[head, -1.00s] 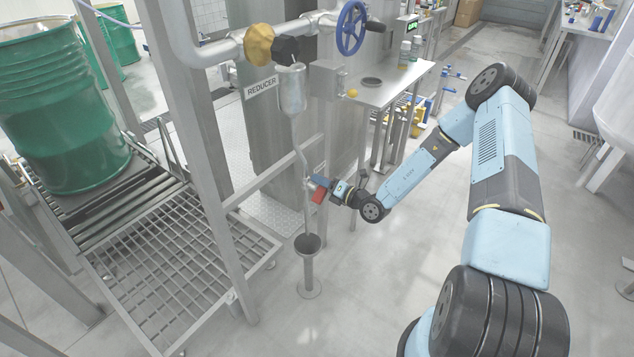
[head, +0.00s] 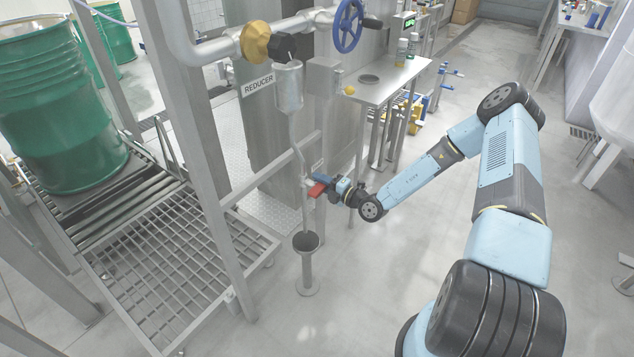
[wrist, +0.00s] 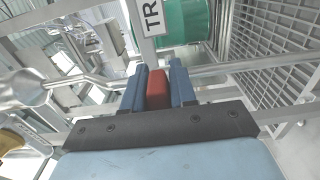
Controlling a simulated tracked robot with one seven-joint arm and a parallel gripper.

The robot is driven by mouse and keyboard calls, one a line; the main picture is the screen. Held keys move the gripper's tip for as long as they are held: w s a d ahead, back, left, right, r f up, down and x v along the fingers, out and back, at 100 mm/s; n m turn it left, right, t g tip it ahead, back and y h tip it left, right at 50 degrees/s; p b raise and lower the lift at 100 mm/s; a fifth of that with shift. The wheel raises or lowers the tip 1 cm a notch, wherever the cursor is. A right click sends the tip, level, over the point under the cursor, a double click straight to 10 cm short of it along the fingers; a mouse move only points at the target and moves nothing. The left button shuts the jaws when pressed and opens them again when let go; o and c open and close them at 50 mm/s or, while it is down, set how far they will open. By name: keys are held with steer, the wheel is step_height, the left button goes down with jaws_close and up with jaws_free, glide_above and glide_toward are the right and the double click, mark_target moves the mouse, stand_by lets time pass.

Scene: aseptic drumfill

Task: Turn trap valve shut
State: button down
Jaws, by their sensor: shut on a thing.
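The trap valve's red handle (head: 317,189) sits on the thin vertical drain pipe (head: 300,150) below the steel trap pot (head: 289,88). My gripper (head: 318,184) reaches it from the right and is shut on it. In the wrist view the red handle (wrist: 157,92) lies between my two blue fingers (wrist: 157,86). The valve body is mostly hidden behind the handle and fingers. A label reading "TR" (wrist: 152,16) is partly visible beyond the fingertips.
A floor funnel (head: 306,243) stands below the pipe. A grated platform (head: 180,270) and steel post (head: 195,150) are to the left, with a green drum (head: 60,115) on rollers. A small steel table (head: 385,82) stands behind my arm.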

steer(key=shift+w+d+f, duration=0.1)
steer(key=shift+d+f, duration=0.15)
steer(key=shift+d, duration=0.1)
steer(key=c, duration=1.2)
jaws_free()
steer(key=shift+o, duration=1)
steer(key=shift+a+r, duration=0.1)
steer(key=shift+a, duration=0.1)
steer(key=v, duration=1.4)
steer(key=shift+a, duration=0.1)
